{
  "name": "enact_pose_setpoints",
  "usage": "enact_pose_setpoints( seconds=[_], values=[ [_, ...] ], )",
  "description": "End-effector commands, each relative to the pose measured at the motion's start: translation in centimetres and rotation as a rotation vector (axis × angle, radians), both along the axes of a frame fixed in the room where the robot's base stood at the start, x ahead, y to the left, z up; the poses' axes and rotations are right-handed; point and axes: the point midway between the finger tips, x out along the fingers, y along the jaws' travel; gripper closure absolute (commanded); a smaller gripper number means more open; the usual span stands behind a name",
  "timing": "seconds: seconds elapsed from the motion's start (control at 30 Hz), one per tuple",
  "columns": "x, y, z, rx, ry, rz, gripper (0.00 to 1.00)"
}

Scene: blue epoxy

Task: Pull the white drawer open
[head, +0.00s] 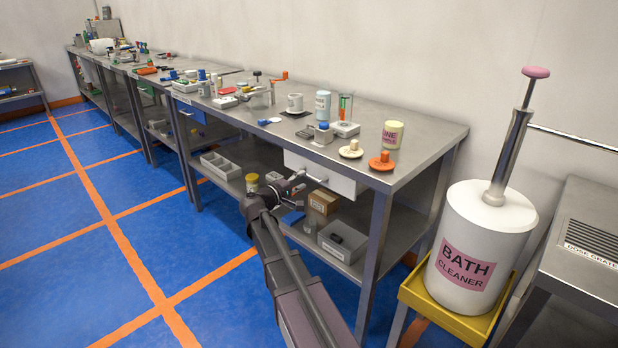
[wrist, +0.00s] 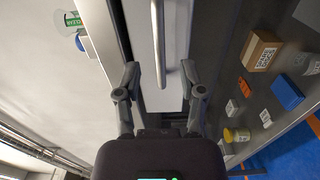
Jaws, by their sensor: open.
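The white drawer (head: 338,181) sits under the top of the near workbench, and its front looks about flush with the bench edge. Its bar handle (head: 314,178) sticks out from the front. My gripper (head: 297,181) is open at the left part of the handle. In the wrist view the white drawer front (wrist: 174,28) fills the top middle. The handle (wrist: 156,35) runs down the picture and its end lies between the two open fingers of my gripper (wrist: 160,67). I cannot tell whether a finger touches the handle.
Bottles, lids and small parts crowd the bench top (head: 425,142) above. The lower shelf holds a cardboard box (head: 324,202), a grey bin (head: 343,241) and a yellow-lidded jar (head: 252,182). A bath cleaner pump (head: 480,235) stands at right. The blue floor (head: 70,270) is clear at left.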

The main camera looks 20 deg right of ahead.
Motion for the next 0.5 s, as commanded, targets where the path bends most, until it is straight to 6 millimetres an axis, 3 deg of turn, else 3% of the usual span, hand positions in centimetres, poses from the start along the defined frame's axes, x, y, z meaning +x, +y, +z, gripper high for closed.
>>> enact_pose_setpoints(
  seconds=[0.2,0.5],
  values=[
    [1.0,-2.5,0.0,0.0,0.0,-0.001,0.49],
    [1.3,-3.6,0.0,0.0,0.0,0.0,0.49]
  ],
)
